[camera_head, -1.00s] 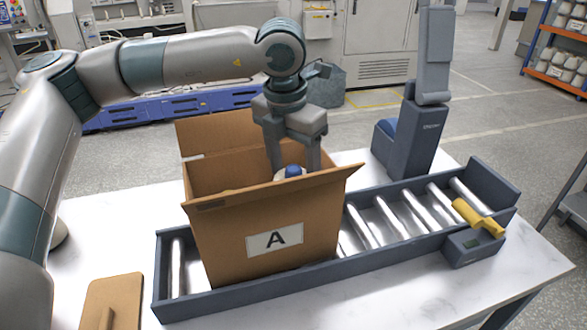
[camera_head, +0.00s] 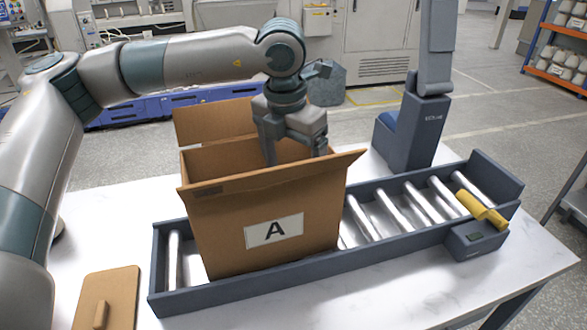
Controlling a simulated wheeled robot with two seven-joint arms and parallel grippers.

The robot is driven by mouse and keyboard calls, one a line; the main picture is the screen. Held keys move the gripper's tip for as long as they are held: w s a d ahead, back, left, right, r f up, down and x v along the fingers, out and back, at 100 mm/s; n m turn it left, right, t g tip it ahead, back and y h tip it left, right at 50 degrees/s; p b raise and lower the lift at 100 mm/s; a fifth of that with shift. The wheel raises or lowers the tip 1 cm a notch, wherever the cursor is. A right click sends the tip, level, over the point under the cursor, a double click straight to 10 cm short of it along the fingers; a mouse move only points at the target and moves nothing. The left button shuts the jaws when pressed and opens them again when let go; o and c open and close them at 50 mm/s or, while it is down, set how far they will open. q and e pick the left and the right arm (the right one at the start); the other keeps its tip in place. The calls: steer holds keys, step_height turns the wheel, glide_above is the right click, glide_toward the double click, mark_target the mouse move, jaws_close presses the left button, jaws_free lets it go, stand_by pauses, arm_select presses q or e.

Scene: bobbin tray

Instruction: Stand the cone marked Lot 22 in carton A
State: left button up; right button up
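Carton A (camera_head: 215,233) is an open brown cardboard box with a white label marked A on its front. It stands on the roller conveyor with its flaps spread. My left gripper (camera_head: 294,158) points down into the carton's open top at the right side. Its two fingers look spread apart, but their tips are hidden behind the front flap. My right gripper is not in view.
The roller conveyor (camera_head: 408,247) has free rollers right of the carton. A yellow-handled device (camera_head: 480,208) sits at its right end. A dark grey column (camera_head: 410,125) stands behind. A brown board with a handle (camera_head: 118,285) lies at front left.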

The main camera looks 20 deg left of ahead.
arm_select(q)
steer(key=shift+r, duration=0.55)
step_height(320, 180, up, 16)
steer(key=s+b, duration=0.2)
steer(key=shift+a+b, duration=0.3)
steer(key=shift+a, duration=0.1)
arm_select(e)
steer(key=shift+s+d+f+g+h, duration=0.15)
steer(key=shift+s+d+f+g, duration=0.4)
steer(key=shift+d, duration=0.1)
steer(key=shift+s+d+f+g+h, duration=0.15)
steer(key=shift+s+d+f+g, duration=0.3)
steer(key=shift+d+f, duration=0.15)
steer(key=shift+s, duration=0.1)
